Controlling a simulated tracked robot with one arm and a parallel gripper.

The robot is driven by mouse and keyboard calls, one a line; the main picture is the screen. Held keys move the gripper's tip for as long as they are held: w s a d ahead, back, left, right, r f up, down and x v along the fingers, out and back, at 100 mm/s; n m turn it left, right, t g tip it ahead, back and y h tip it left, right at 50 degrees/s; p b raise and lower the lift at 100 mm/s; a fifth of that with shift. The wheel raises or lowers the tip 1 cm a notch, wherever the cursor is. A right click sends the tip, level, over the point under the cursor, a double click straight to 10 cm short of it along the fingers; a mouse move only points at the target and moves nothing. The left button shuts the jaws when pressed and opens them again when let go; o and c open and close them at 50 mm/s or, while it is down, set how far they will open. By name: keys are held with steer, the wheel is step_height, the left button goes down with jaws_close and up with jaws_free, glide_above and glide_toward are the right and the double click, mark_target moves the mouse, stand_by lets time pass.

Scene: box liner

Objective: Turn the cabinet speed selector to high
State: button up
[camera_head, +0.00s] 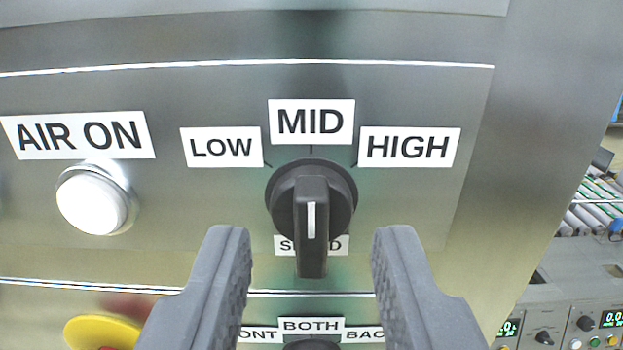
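The speed selector (312,200) is a round black knob with a raised bar handle and a white line on it. The bar stands upright in the picture, in line with the MID label (311,121). The LOW label (221,147) is up and left of the knob, and the HIGH label (408,147) is up and right. A label below the knob is partly hidden by the handle. My gripper (312,238) is open. One finger is on each side of the handle's lower end, with a clear gap on both sides. Nothing is held.
A white AIR ON button (91,201) is on the panel (400,90) to the left. A yellow and red control (100,333) is at the lower left. A lower selector labelled BOTH (311,326) is partly cut off below. Other equipment (590,320) stands beyond the cabinet's right edge.

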steer(key=shift+w, duration=1.1)
steer(key=shift+d, duration=0.1)
jaws_close()
steer(key=shift+m, duration=0.3)
steer(key=m+b, duration=0.3)
steer(key=m, duration=0.1)
steer(key=shift+d, duration=0.15)
steer(key=shift+d+f+m+b, duration=0.15)
steer(key=shift+m+b, duration=0.75)
steer(key=shift+m, duration=1.2)
jaws_free()
